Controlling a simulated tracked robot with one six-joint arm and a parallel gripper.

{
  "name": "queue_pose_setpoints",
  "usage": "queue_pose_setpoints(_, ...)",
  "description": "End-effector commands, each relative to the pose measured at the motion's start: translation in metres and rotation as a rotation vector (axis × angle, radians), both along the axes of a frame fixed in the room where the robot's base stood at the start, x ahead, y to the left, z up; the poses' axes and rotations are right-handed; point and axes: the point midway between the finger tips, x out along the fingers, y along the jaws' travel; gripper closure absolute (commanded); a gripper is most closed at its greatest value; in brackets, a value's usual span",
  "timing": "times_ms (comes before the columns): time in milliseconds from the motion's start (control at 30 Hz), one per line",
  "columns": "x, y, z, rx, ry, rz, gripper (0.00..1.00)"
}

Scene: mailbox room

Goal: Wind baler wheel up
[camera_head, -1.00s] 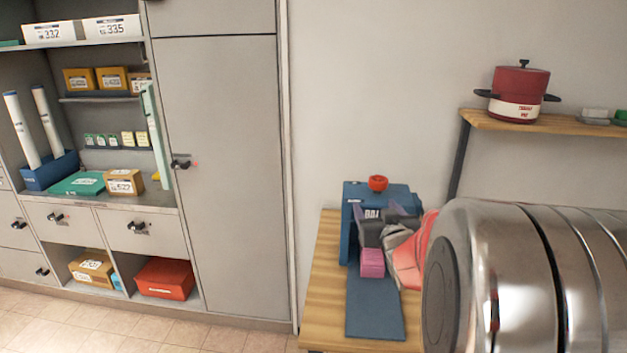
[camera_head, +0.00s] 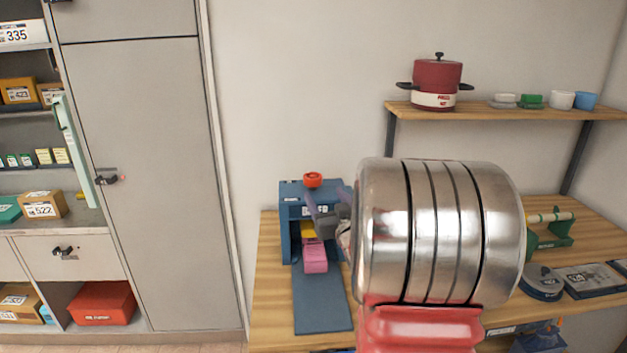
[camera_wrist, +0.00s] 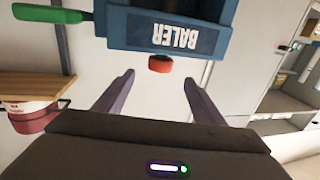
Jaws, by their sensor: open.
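The blue baler (camera_head: 289,222) stands on the wooden table at the left of my arm in the head view. Its red wheel (camera_head: 313,180) sits on top; it also shows in the wrist view (camera_wrist: 160,63), where the baler (camera_wrist: 225,38) is upside down. My gripper (camera_head: 326,203) is open and empty, its purple fingers in front of the baler. In the wrist view my gripper (camera_wrist: 159,77) has its fingertips spread on either side of the wheel in the picture; whether they touch it, I cannot tell. A green handle (camera_wrist: 48,15) shows beside the baler.
A pink block (camera_head: 315,258) lies at the baler's opening, with a blue strip (camera_head: 322,305) in front. My arm hides the table's middle. A shelf (camera_head: 490,112) with a red pot (camera_head: 437,82) is above right. A grey cabinet (camera_head: 145,180) stands left.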

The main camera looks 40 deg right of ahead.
Motion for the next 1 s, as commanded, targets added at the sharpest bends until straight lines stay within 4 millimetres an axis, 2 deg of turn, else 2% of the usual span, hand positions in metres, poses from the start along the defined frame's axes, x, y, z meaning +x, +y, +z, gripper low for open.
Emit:
queue_pose_setpoints(700, 0.094, -0.038, -0.001, 0.0, 0.0, 0.002, 0.37)
queue_pose_setpoints(1000, 0.111, -0.046, -0.001, 0.001, 0.001, 0.001, 0.37)
